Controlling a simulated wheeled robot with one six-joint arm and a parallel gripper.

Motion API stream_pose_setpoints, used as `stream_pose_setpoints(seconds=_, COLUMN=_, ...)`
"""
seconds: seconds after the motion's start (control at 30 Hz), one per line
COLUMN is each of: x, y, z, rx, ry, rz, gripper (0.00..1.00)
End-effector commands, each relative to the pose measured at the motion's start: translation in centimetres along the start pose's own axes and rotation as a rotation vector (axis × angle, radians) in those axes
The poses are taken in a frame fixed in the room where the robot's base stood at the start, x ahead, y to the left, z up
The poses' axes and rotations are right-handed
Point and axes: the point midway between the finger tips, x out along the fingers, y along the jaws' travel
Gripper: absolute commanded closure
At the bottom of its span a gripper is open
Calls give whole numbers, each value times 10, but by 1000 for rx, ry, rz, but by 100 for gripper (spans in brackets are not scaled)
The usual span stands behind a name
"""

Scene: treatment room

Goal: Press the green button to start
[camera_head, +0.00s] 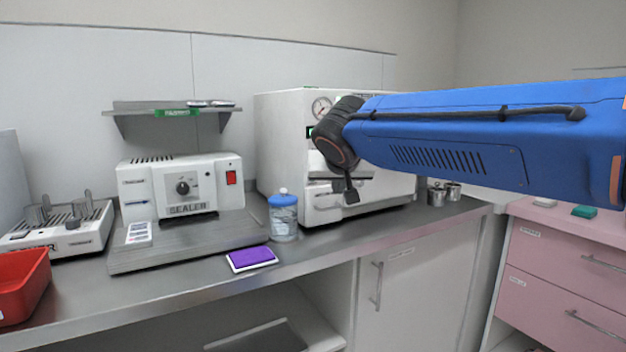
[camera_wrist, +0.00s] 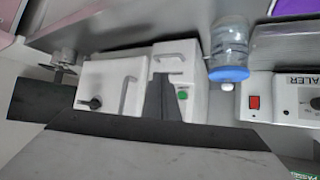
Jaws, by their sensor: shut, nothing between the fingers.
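The green button (camera_wrist: 182,94) is a small round disc on the front of a white machine, seen in the wrist view just right of my fingers. The machine (camera_head: 283,140) is a white box with a round gauge, standing on the counter in the head view; it also shows in the wrist view (camera_wrist: 197,108). My gripper (camera_head: 351,196) is shut and empty in front of the machine. Its dark fingers (camera_wrist: 163,82) also show in the wrist view. I cannot tell whether they touch the machine. In the head view I cannot make out the button; my arm covers part of the front.
A clear bottle with a blue lid (camera_head: 284,216) stands beside the machine. A white sealer with a red switch (camera_head: 205,190) is further left. A purple pad (camera_head: 252,258) lies near the counter edge. Metal cups (camera_head: 437,196) stand right. A red bin (camera_head: 24,285) is far left.

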Motion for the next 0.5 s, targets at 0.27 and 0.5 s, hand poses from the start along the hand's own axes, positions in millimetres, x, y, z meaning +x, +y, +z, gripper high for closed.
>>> stream_pose_setpoints(seconds=0.27, x=0, y=-1, z=-1, rx=0, ry=2, rz=0, gripper=100)
stream_pose_setpoints(seconds=0.5, x=5, y=-4, z=-5, rx=0, ry=1, rz=0, gripper=100)
